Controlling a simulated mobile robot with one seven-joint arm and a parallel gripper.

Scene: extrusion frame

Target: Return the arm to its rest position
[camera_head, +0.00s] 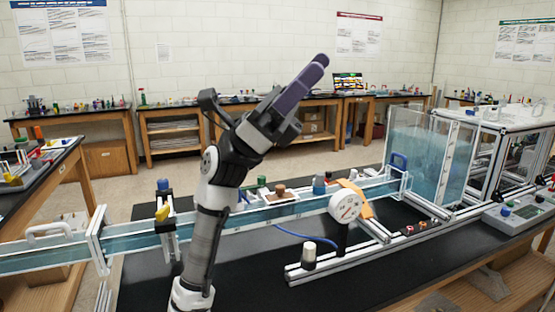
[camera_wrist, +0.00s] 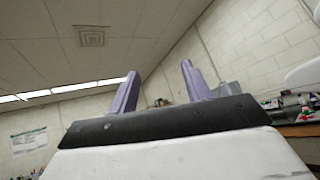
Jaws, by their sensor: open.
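My arm rises from the bottom of the head view, in front of the black bench. My gripper (camera_head: 308,72) is held high above the bench, tilted up and to the right, with its purple fingers in the air. In the wrist view, my gripper (camera_wrist: 158,82) shows two purple fingers standing apart with nothing between them. That view faces the ceiling and the upper wall. The gripper touches nothing that I can see.
A long clear water channel (camera_head: 285,212) on an extrusion frame crosses the black bench (camera_head: 250,275), leading to a clear tank (camera_head: 415,150) at right. A round gauge (camera_head: 345,206) and a grey control box (camera_head: 520,212) stand there. Side benches (camera_head: 85,115) line the walls. Air around the gripper looks clear.

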